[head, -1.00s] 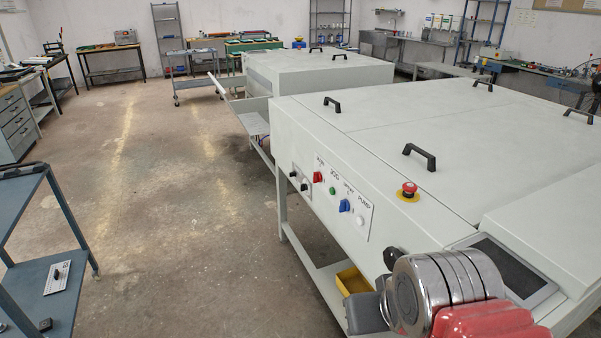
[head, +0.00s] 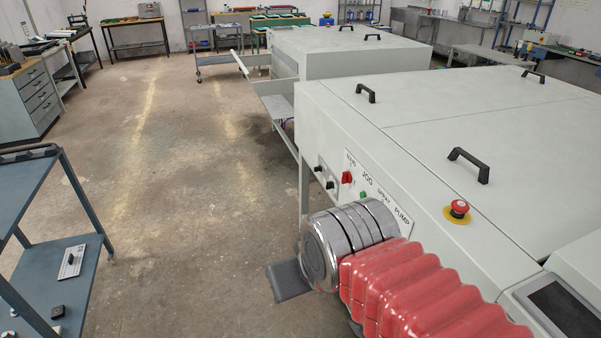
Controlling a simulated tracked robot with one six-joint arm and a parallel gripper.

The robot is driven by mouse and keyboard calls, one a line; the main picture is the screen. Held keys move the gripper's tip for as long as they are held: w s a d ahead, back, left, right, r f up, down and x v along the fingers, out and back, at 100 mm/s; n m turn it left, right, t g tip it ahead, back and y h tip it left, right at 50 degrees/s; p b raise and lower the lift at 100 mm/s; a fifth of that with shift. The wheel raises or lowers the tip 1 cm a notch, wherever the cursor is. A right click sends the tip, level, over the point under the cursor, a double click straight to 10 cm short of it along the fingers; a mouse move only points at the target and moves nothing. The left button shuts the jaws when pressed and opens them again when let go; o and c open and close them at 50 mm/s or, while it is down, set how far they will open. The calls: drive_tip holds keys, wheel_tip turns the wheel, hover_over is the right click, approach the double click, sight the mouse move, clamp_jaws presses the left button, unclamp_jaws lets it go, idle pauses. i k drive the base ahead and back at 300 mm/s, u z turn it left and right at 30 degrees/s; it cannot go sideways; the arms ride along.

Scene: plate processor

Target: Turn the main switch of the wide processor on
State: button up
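The large pale grey processor (head: 440,105) fills the right side of the head view. On its front side is a white control panel (head: 382,205) with a red rotary switch (head: 347,177) at its left end and a green button (head: 363,195). The spray and pump controls are hidden behind my arm. My gripper (head: 289,281) shows only as a dark grey part beyond my chrome wrist, left of and nearer than the panel. Its fingers cannot be made out.
A red emergency button (head: 459,208) and black handles (head: 468,165) stand on the processor's top. A second, smaller processor (head: 345,60) stands behind. A blue-grey cart (head: 45,265) is at the left. The floor between cart and processor is clear.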

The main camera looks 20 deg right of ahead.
sight(347, 178)
drive_tip(key=u, duration=0.6)
drive_tip(key=i, duration=0.85)
drive_tip(key=u, duration=0.6)
